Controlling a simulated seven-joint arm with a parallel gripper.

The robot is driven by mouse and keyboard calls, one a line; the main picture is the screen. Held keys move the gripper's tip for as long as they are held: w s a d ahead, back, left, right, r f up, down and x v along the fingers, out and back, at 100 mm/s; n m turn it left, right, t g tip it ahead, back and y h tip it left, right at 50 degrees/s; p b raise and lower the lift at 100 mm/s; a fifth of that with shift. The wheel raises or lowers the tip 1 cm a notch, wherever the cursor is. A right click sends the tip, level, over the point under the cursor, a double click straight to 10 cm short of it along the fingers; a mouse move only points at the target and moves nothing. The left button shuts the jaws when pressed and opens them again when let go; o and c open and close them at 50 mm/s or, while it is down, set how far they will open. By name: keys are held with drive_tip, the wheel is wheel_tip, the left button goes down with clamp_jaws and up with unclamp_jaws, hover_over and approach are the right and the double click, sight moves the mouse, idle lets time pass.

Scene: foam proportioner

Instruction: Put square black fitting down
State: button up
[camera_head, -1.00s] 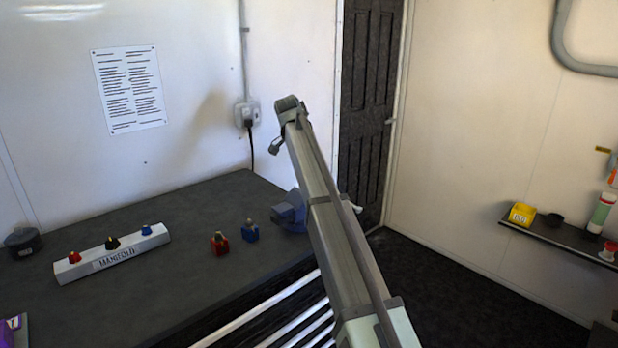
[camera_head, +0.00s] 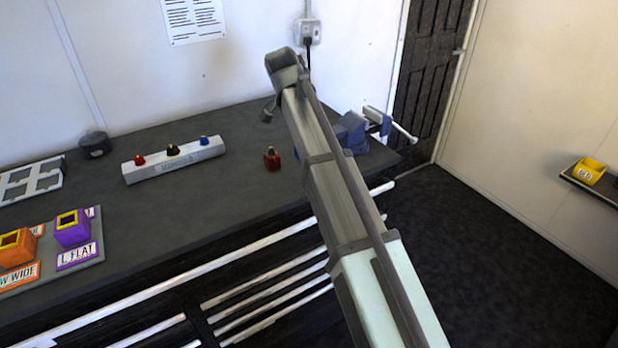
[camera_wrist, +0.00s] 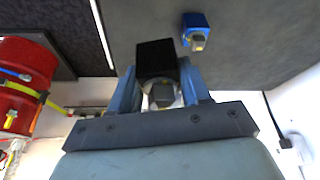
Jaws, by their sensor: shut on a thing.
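In the wrist view, a square black fitting (camera_wrist: 155,56) sits between the two blue-grey fingers of my gripper (camera_wrist: 159,80). The fingers are shut on it. A round grey and metallic part of it faces the camera. The dark bench top lies beyond it, and I cannot tell how far apart they are. In the head view, my arm hides the gripper and the black fitting.
A blue fitting (camera_wrist: 196,32) stands on the bench near the held one. A red fitting (camera_head: 271,159) stands left of my arm. The manifold block (camera_head: 174,160) and a vise (camera_head: 351,131) are on the bench (camera_head: 215,205). Orange (camera_head: 17,248) and purple (camera_head: 73,230) holders sit at left.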

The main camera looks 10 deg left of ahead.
drive_tip(key=shift+n, duration=0.5)
drive_tip(key=shift+s+d+f, duration=0.2)
drive_tip(key=shift+s+f, duration=0.15)
drive_tip(key=shift+f, duration=1.5)
drive_tip(key=shift+s+d+f, duration=0.25)
drive_tip(key=shift+s+f, duration=0.1)
drive_tip(key=shift+f, duration=1.5)
drive_tip(key=shift+s+d+f, duration=0.2)
drive_tip(key=shift+s+f, duration=0.15)
drive_tip(key=shift+f, duration=1.5)
drive_tip(key=o, duration=1.2)
drive_tip(key=shift+f, duration=0.1)
drive_tip(key=v, duration=1.2)
drive_tip(key=shift+s+d, duration=0.15)
drive_tip(key=shift+s, duration=0.05)
